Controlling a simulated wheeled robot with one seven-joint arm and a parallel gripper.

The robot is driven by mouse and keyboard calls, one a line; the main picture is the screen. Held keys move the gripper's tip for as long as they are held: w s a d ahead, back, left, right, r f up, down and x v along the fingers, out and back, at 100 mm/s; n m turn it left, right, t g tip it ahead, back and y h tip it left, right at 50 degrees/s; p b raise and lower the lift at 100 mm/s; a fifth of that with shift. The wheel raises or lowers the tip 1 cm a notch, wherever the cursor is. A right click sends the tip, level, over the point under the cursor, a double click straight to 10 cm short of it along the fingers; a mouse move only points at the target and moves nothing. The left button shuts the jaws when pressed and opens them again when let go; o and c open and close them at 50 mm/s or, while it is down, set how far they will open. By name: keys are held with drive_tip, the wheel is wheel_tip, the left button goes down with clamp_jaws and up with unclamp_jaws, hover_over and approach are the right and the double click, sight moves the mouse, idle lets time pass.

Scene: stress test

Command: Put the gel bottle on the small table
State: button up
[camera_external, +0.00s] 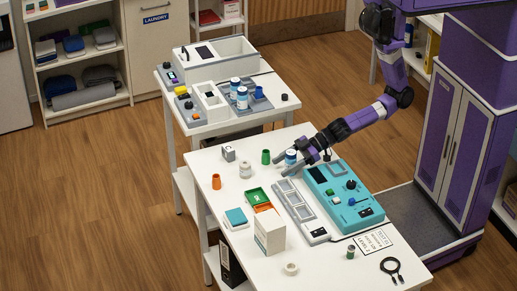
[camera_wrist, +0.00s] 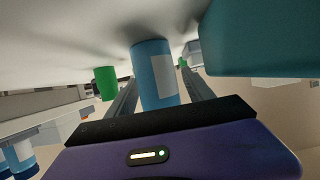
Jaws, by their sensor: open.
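A blue bottle with a blank-looking white label stands on the front white table (camera_external: 215,205), near its back edge, and shows in the external view (camera_external: 291,159). Its label is too small to read, so I cannot confirm it is the gel bottle. My gripper (camera_external: 279,167) is open and low over the table at this bottle. In the wrist view, the bottle (camera_wrist: 155,75) stands between my two spread fingers (camera_wrist: 162,95); I cannot tell whether they touch it. A smaller white table (camera_external: 196,131) stands behind, holding two blue-and-white bottles (camera_external: 242,98).
A green cup (camera_external: 266,157) and a white jar (camera_external: 245,170) stand left of my gripper. A teal device (camera_external: 342,195) and a grey tray strip (camera_external: 295,205) lie close to its right and front. The small table is crowded with boxes (camera_external: 215,65); its right front corner has bare room.

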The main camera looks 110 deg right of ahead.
drive_tip(key=b+v, duration=0.1)
drive_tip(key=v, duration=1.1)
drive_tip(key=shift+r+b, duration=0.1)
drive_tip(key=shift+b, duration=0.25)
drive_tip(key=shift+s, duration=0.1)
drive_tip(key=shift+s+d, duration=0.1)
drive_tip(key=shift+s, duration=0.25)
drive_tip(key=s+d+r, duration=0.2)
drive_tip(key=s, duration=0.5)
drive_tip(key=shift+y, duration=0.4)
drive_tip(key=shift+o, duration=0.5)
drive_tip(key=s+d+r+t, duration=0.1)
drive_tip(key=s+d+r, duration=0.3)
drive_tip(key=s+r, duration=0.1)
drive_tip(key=shift+s+r+h, duration=0.15)
drive_tip(key=shift+s+h, duration=0.2)
drive_tip(key=shift+h, duration=0.05)
drive_tip(key=shift+s+d+r, duration=0.15)
drive_tip(key=shift+r, duration=0.15)
